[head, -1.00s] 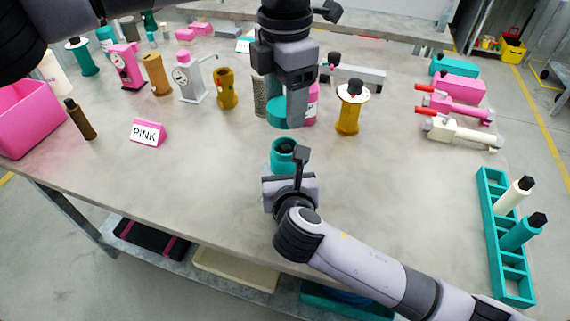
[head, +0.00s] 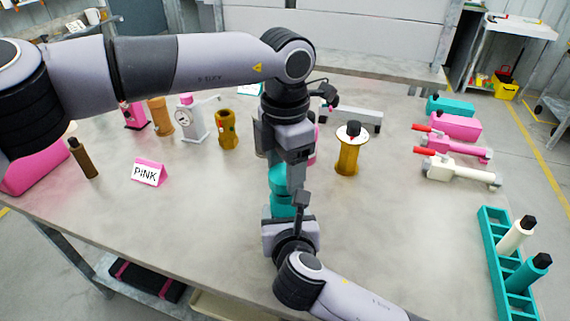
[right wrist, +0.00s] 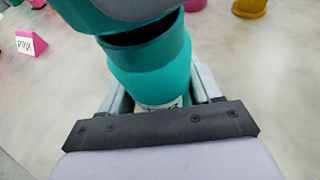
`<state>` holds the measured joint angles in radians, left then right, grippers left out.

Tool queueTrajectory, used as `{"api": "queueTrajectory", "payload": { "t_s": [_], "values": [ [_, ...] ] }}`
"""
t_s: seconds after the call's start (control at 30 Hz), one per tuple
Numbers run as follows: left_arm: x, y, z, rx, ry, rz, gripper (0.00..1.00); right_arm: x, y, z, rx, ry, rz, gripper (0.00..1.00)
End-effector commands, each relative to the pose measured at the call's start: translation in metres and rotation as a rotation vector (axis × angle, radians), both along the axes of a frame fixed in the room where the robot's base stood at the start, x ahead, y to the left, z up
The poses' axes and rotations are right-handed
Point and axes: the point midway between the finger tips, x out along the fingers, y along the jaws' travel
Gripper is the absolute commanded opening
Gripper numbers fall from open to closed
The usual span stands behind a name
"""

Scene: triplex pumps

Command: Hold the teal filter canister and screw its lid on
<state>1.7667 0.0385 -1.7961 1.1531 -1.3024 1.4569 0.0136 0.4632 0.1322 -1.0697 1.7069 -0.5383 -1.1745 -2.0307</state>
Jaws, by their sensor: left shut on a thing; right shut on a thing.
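The teal filter canister (right wrist: 150,72) stands between the fingers of my right gripper (head: 284,212), which is shut on it. It also shows in the head view (head: 282,203). My left gripper (head: 284,160) points down from above and is shut on the teal lid (right wrist: 130,12). The lid is just over the canister's mouth. In the right wrist view the dark inside of the canister shows below the lid's edge, so the lid is not seated flat there. Whether they touch at the back is hidden.
A yellow canister with a white top (head: 348,152) stands to the right, a pink sign (head: 149,171) to the left. Pink and cream pumps (head: 458,172) and a teal rack (head: 493,250) are further right.

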Motion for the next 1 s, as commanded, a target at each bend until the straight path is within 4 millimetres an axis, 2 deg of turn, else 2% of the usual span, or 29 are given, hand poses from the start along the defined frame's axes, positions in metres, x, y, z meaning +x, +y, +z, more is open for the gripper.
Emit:
{"api": "queueTrajectory", "payload": {
  "t_s": [0.23,1.0],
  "values": [
    [0.0,0.0,-0.014,0.001,0.0,0.0,0.32,0.0,0.0,0.0,0.0,0.0,0.0,0.09],
    [0.0,0.0,-0.019,0.0,0.001,0.001,0.32,0.0,0.0,0.0,0.0,0.0,0.0,0.09]
  ]
}}
